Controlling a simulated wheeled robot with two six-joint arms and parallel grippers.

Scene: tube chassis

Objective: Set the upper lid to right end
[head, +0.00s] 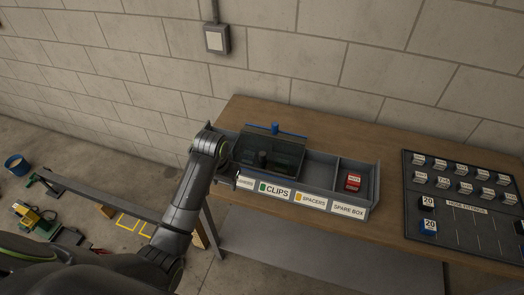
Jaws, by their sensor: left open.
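A grey open-topped tray (376,190) stands on the wooden bench. A dark see-through lid (285,150) with a blue knob (275,127) at its far edge covers the middle-left part of the tray. A dark knob-like shape (262,158) shows at the lid; I cannot tell whether it belongs to a second, lower lid. The tray's right end is uncovered. My left gripper (226,150) is open at the tray's left end, beside the lid's left edge; its fingers are mostly hidden by my wrist, and contact cannot be told. My right gripper is not in view.
A red box (353,181) lies in the tray's right compartment. The front labels read CLIPS (275,190), SPACERS (312,201) and SPARE BOX (348,210). A dark board (470,235) with several small labelled blocks lies at right. A block wall with a switch box (217,40) rises behind.

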